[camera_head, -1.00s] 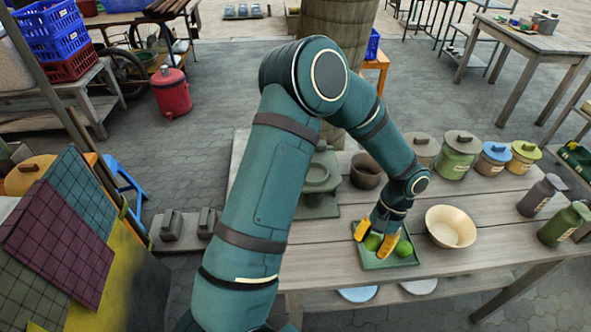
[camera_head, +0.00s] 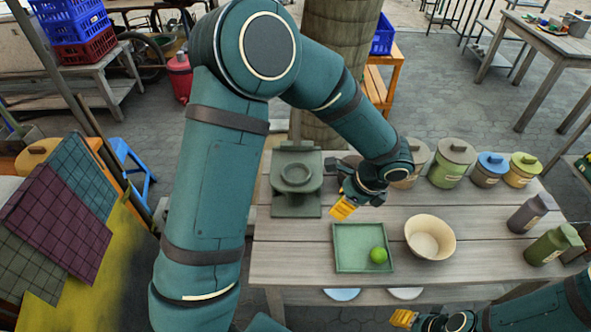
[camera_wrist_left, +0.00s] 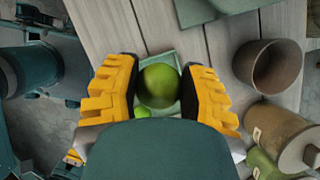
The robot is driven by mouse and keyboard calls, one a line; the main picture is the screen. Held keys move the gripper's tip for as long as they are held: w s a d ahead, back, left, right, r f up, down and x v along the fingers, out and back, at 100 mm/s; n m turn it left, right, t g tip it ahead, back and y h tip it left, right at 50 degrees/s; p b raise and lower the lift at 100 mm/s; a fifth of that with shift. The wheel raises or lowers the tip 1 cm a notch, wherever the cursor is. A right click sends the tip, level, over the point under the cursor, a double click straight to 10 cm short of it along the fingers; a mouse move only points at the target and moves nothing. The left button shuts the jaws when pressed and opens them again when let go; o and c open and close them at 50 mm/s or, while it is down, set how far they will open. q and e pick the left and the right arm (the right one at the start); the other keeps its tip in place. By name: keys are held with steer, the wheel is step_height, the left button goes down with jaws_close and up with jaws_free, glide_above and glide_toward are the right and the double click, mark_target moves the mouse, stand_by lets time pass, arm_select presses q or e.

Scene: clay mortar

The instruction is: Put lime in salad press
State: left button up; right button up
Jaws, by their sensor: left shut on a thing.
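The green salad press (camera_head: 296,205) stands at the left end of the table, with a round cup on top. A green tray (camera_head: 345,264) lies at the front, and one lime (camera_head: 378,255) rests in its right part. My left gripper (camera_head: 343,208) is raised between tray and press, shut on another lime. In the left wrist view that held lime (camera_wrist_left: 158,86) sits between the yellow fingers, with the tray and part of the other lime below. In the head view the fingers hide the held lime. My right gripper (camera_head: 403,318) is low at the front edge; its opening is unclear.
A cream bowl (camera_head: 430,238) stands right of the tray. A brown pot (camera_wrist_left: 268,66) stands near the press, mostly hidden by my left wrist in the head view. Lidded jars (camera_head: 452,163) line the back, and two bottles (camera_head: 553,244) stand at right.

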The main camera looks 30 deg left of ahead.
arm_select(q)
steer(key=m, duration=0.1)
steer(key=r+m, duration=0.1)
steer(key=r+m+t, duration=0.1)
steer(key=shift+w+d, duration=0.25)
steer(key=shift+d, duration=0.1)
steer(key=shift+w+a+r+m, duration=0.1)
steer(key=shift+m, duration=0.3)
glide_above(292, 172)
steer(key=d, duration=0.2)
steer(key=shift+a+t, duration=0.15)
steer(key=shift+t, duration=0.15)
steer(key=shift+a+f+b, duration=0.15)
steer(key=shift+f+b, duration=0.1)
steer(key=shift+f, duration=0.65)
steer(key=shift+a+f+b, duration=0.15)
steer(key=shift+f+b, duration=0.1)
steer(key=shift+f, duration=0.6)
steer(key=shift+f, duration=0.15)
steer(key=o, duration=1.2)
steer(key=shift+c, duration=0.2)
